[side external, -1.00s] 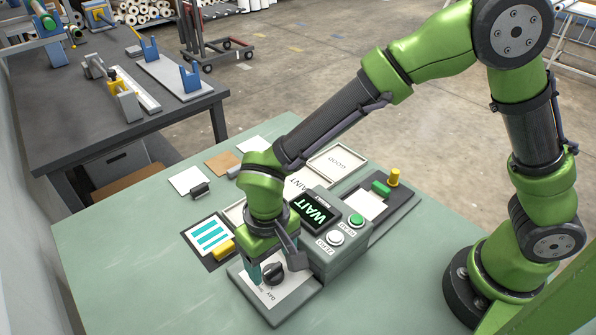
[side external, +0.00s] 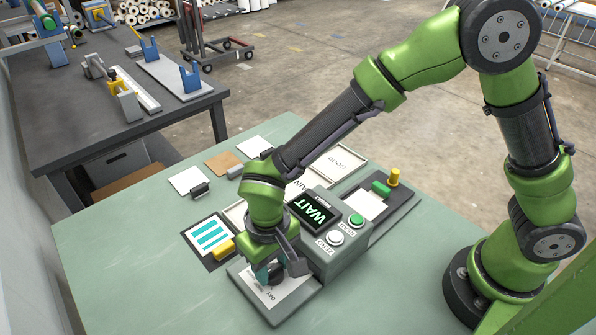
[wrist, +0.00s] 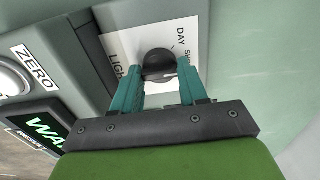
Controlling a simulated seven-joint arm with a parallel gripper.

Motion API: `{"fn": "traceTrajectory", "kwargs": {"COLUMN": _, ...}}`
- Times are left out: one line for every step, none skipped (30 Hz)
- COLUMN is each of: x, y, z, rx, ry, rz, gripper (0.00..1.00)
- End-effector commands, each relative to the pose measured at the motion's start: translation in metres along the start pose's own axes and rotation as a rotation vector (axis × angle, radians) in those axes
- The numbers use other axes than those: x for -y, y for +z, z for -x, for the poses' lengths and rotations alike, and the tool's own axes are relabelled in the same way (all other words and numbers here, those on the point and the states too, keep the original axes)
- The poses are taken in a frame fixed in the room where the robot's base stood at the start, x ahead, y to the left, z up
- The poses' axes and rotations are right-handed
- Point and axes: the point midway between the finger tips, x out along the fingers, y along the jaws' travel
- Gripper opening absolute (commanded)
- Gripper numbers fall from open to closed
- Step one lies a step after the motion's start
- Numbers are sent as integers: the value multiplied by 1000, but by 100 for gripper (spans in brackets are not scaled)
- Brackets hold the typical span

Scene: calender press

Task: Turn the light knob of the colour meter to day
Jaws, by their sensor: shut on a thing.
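The colour meter (side external: 330,262) is a grey-green box on the bench with a lit "WAIT" display (side external: 314,211). Its low front part carries a white plate (side external: 290,296) marked "LIGHT" and "DAY", with another label partly hidden. The round black light knob (wrist: 158,60) sits on this plate; in the side view it is mostly hidden by my gripper. My gripper (wrist: 160,72) points down at the plate, its teal fingers shut on the knob from both sides. I cannot tell which mark the knob points to.
A white ZERO button (side external: 335,237) and a green button (side external: 356,221) sit beside the display. A yellow block (side external: 222,248) and a card with teal stripes (side external: 209,236) lie close behind the gripper. The bench front left is clear.

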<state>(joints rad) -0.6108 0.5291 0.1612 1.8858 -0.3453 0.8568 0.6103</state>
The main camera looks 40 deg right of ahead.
Motion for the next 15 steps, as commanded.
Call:
{"fn": "traceTrajectory", "kwargs": {"x": 0, "y": 0, "z": 0, "rx": 0, "ry": 0, "rz": 6, "gripper": 12}}
{"fn": "traceTrajectory", "kwargs": {"x": 0, "y": 0, "z": 0, "rx": 0, "ry": 0, "rz": 11, "gripper": 12}}
{"fn": "traceTrajectory", "kwargs": {"x": 0, "y": 0, "z": 0, "rx": 0, "ry": 0, "rz": 22, "gripper": 12}}
{"fn": "traceTrajectory", "kwargs": {"x": 0, "y": 0, "z": 0, "rx": 0, "ry": 0, "rz": 32, "gripper": 12}}
{"fn": "traceTrajectory", "kwargs": {"x": 0, "y": 0, "z": 0, "rx": 0, "ry": 0, "rz": 43, "gripper": 12}}
{"fn": "traceTrajectory", "kwargs": {"x": 0, "y": 0, "z": 0, "rx": 0, "ry": 0, "rz": 61, "gripper": 12}}
{"fn": "traceTrajectory", "kwargs": {"x": 0, "y": 0, "z": 0, "rx": 0, "ry": 0, "rz": 76, "gripper": 12}}
{"fn": "traceTrajectory", "kwargs": {"x": 0, "y": 0, "z": 1, "rx": 0, "ry": 0, "rz": 93, "gripper": 12}}
{"fn": "traceTrajectory", "kwargs": {"x": 0, "y": 0, "z": 1, "rx": 0, "ry": 0, "rz": 118, "gripper": 12}}
{"fn": "traceTrajectory", "kwargs": {"x": 0, "y": 0, "z": 1, "rx": 1, "ry": 0, "rz": 139, "gripper": 12}}
{"fn": "traceTrajectory", "kwargs": {"x": 0, "y": 0, "z": 1, "rx": 1, "ry": 0, "rz": 160, "gripper": 12}}
{"fn": "traceTrajectory", "kwargs": {"x": 0, "y": 0, "z": 1, "rx": 0, "ry": 0, "rz": 192, "gripper": 12}}
{"fn": "traceTrajectory", "kwargs": {"x": 0, "y": 0, "z": 1, "rx": 0, "ry": 0, "rz": 217, "gripper": 12}}
{"fn": "traceTrajectory", "kwargs": {"x": 0, "y": 0, "z": 1, "rx": 0, "ry": 0, "rz": 243, "gripper": 12}}
{"fn": "traceTrajectory", "kwargs": {"x": 0, "y": 0, "z": 1, "rx": 0, "ry": 0, "rz": 278, "gripper": 12}}
